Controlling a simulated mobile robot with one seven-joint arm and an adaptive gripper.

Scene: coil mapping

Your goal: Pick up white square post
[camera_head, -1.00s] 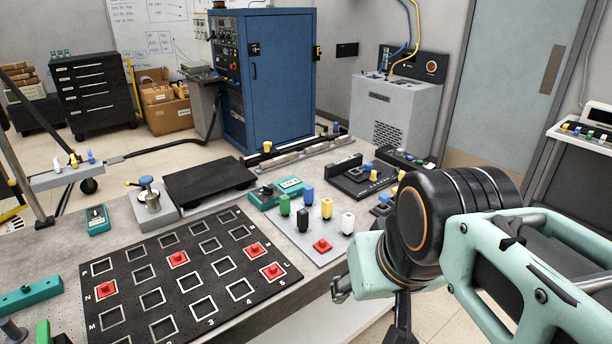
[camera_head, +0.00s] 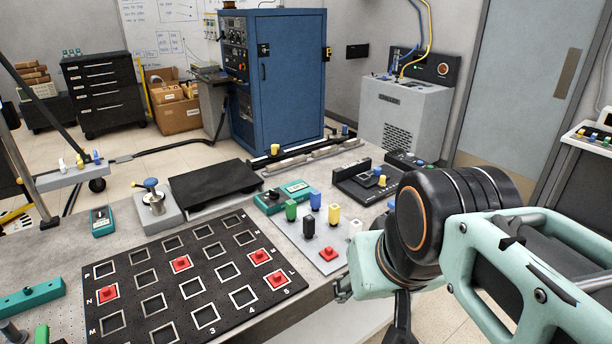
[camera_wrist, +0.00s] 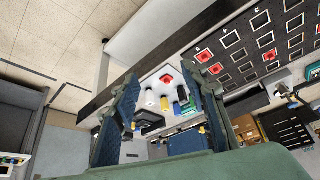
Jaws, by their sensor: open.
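The white square post (camera_head: 355,228) stands on a light plate (camera_head: 312,262) at the right of the bench. My arm partly hides it in the head view. In the wrist view the white post (camera_wrist: 149,98) stands between my fingers in the picture, at some distance beyond them. My gripper (camera_wrist: 164,90) is open and empty, with one blue-grey finger on each side. In the head view my arm hides most of the gripper.
Black (camera_head: 308,226), yellow (camera_head: 333,215), blue (camera_head: 315,200) and green (camera_head: 291,211) posts stand close by the white one, with a red piece (camera_head: 328,254) in front. A black grid board (camera_head: 225,318) with red pieces lies to the left.

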